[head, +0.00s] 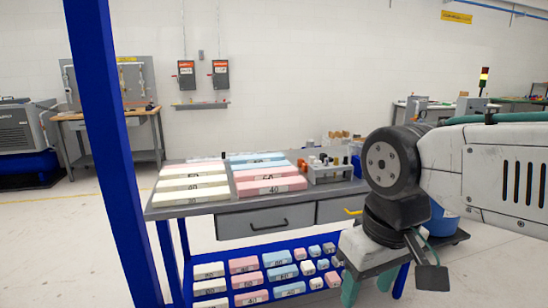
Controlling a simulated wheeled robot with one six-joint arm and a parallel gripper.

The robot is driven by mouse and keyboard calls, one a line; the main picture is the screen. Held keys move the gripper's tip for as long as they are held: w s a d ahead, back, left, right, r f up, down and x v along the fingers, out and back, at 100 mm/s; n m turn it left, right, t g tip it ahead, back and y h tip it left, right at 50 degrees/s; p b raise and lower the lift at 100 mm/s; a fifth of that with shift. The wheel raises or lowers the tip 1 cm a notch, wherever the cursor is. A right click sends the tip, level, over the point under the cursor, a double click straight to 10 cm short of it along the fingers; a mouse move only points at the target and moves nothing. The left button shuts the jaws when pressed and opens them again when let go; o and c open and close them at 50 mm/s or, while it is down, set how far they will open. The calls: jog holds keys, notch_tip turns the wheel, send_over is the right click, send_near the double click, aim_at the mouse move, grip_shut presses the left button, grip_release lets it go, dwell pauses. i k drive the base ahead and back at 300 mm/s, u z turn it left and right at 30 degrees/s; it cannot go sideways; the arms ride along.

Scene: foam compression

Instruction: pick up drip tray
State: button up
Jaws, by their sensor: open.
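I cannot pick out a drip tray for certain in the head view. A grey holder (331,178) with small bottles stands at the right end of the workbench top (190,210), partly hidden by my arm. My gripper (370,292) points down at the lower right, in front of the bench's right end. Its two teal fingers are apart, and I see nothing between them. The fingertips run close to the bottom edge of the picture. My arm and gripper hide what lies behind them.
Labelled foam slabs (270,187) in pink, cream and blue cover much of the bench top. Smaller foam blocks (244,265) fill the blue lower shelf. A blue post (108,140) rises at the left. A blue bucket (441,221) stands behind my arm. Floor at the left is clear.

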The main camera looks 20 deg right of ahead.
aim_at(224, 158)
jog(key=z, duration=0.1)
jog(key=k, duration=1.1)
jog(key=u, duration=1.1)
jog(key=i, duration=1.05)
jog(key=u, duration=0.7)
jog(key=i, duration=2.4)
jog(key=z, duration=1.7)
jog(key=i, duration=0.9)
jog(key=z, duration=0.9)
